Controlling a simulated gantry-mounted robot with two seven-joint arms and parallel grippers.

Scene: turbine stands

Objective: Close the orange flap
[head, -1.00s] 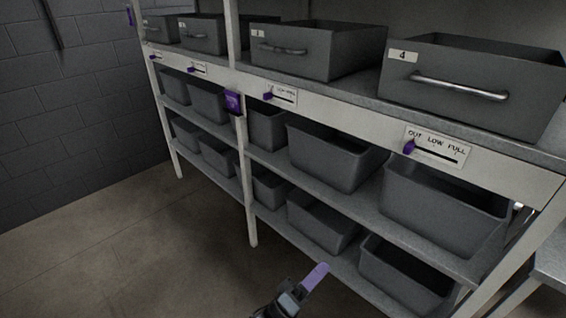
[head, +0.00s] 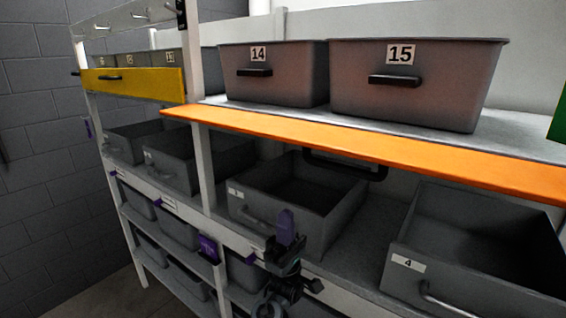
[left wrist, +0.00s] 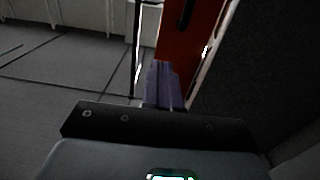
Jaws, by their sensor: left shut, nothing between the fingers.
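The orange flap (head: 380,146) sticks out as a long, roughly level panel in front of the upper shelf, below bins 14 and 15. A black handle (head: 345,170) shows beneath it. My left gripper (head: 287,226) has purple fingers pointing up, pressed together and empty. It is below the flap and apart from it, in front of the open grey bins. In the left wrist view the purple fingers (left wrist: 164,84) are together, and a red-orange panel (left wrist: 188,45), which looks like the flap, lies beyond them. My right gripper is in neither view.
Bin 14 (head: 273,76) and bin 15 (head: 415,82) stand on the upper shelf. A yellow flap (head: 133,84) stands upright at the left. Open grey bins, one marked 4 (head: 408,263), fill the shelf below. A white post (head: 203,165) stands left of the gripper.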

